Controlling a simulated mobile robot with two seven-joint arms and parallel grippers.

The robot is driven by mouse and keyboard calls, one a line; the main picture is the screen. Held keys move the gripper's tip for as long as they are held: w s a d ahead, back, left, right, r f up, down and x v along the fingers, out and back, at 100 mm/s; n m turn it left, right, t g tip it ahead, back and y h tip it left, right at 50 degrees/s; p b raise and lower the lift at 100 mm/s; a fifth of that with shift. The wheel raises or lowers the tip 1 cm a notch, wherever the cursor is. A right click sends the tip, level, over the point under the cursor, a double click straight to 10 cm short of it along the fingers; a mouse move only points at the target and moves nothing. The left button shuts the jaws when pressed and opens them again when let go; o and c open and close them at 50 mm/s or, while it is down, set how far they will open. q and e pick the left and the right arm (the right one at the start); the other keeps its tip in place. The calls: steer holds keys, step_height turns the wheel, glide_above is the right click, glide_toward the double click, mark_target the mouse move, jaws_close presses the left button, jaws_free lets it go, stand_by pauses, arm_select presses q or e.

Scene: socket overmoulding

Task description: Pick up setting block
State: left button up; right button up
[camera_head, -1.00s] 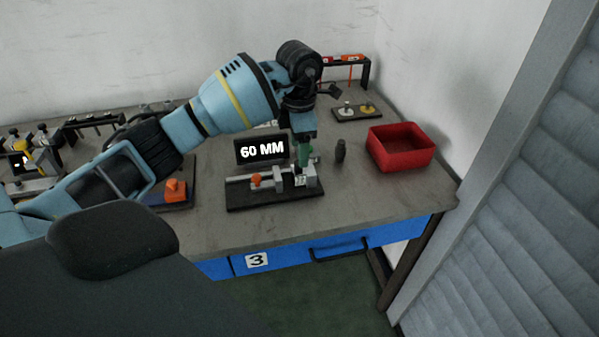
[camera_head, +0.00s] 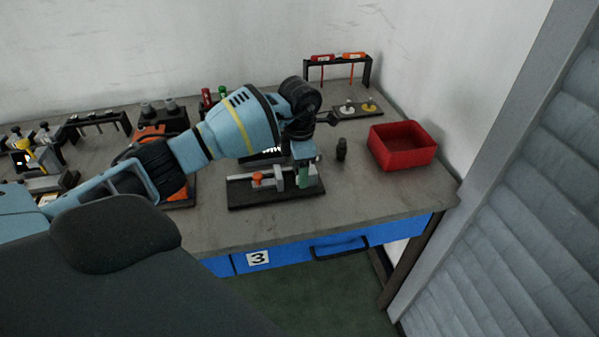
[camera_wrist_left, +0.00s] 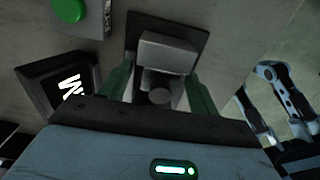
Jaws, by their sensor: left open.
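A measuring fixture (camera_head: 240,193) with a dark base, a grey rail and an orange knob (camera_head: 257,179) stands near the front of the bench. My left gripper (camera_head: 306,175) points down at its right end, green fingers open. In the left wrist view, a light grey block (camera_wrist_left: 168,52), seemingly the setting block, shows on a dark base between and just beyond the open fingers (camera_wrist_left: 160,80). I cannot tell whether the fingers touch it. In the head view the gripper hides most of that end. My right gripper cannot be made out.
A display (camera_wrist_left: 70,88) stands beside the fixture, mostly behind my arm in the head view. A small dark cylinder (camera_head: 341,149) and a red bin (camera_head: 402,147) are to the right. A dark rack (camera_head: 338,62) stands at the back. The bench front right is clear.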

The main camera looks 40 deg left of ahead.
arm_select(q)
steer(key=c, duration=1.1)
jaws_close()
steer(key=shift+r, duration=0.15)
